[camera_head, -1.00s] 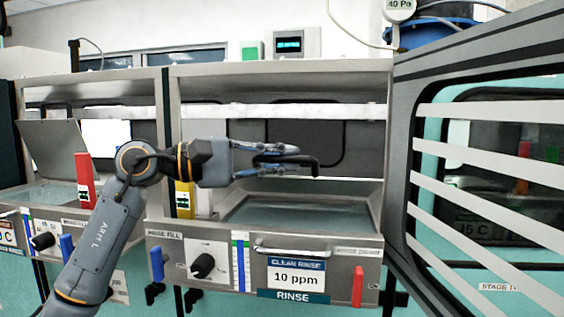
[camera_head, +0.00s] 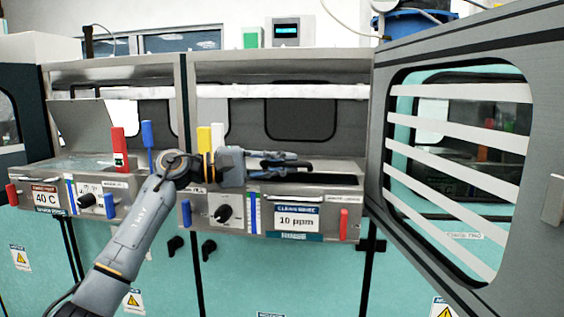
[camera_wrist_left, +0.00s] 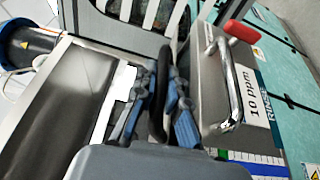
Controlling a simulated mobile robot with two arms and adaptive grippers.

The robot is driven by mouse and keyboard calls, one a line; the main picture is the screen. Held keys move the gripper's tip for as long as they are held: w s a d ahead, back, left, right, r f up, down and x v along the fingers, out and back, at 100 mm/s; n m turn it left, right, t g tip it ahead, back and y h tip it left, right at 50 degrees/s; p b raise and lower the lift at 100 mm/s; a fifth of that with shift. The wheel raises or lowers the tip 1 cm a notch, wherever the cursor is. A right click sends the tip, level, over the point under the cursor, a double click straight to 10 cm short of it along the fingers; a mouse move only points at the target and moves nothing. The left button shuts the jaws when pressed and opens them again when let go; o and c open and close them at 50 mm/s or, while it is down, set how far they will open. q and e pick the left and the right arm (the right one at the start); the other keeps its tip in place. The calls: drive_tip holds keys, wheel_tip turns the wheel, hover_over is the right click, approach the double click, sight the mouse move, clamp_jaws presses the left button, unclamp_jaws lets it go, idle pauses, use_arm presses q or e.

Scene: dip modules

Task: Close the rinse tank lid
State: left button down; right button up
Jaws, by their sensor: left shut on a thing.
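The rinse tank (camera_head: 318,207) is the right-hand basin, marked RINSE and 10 ppm on its front panel. Its grey lid (camera_head: 345,170) is low over the basin and hides the water. The lid also shows as a flat panel in the left wrist view (camera_wrist_left: 58,98). A dark strip runs along its front edge, and I cannot tell whether the lid rests fully on the rim. My left gripper (camera_head: 300,164) is shut on the lid's black handle (camera_wrist_left: 158,112), just above the tank front. My right gripper is not in view.
A chrome bar handle (camera_wrist_left: 222,85) and a red lever (camera_head: 344,224) are on the tank front. The left tank's lid (camera_head: 82,122) stands raised. A yellow lever (camera_head: 204,139) is beside my wrist. An open slatted door (camera_head: 375,155) stands to the right.

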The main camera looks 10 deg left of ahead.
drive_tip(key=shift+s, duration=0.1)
use_arm(q)
drive_tip(key=c, duration=1.4)
unclamp_jaws()
drive_tip(key=shift+o, duration=0.2)
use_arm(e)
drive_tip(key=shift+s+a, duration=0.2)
use_arm(q)
drive_tip(key=shift+s+a, duration=0.1)
drive_tip(key=shift+a, duration=0.3)
drive_tip(key=v, duration=1.1)
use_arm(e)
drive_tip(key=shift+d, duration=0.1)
use_arm(q)
drive_tip(key=shift+s+a, duration=0.1)
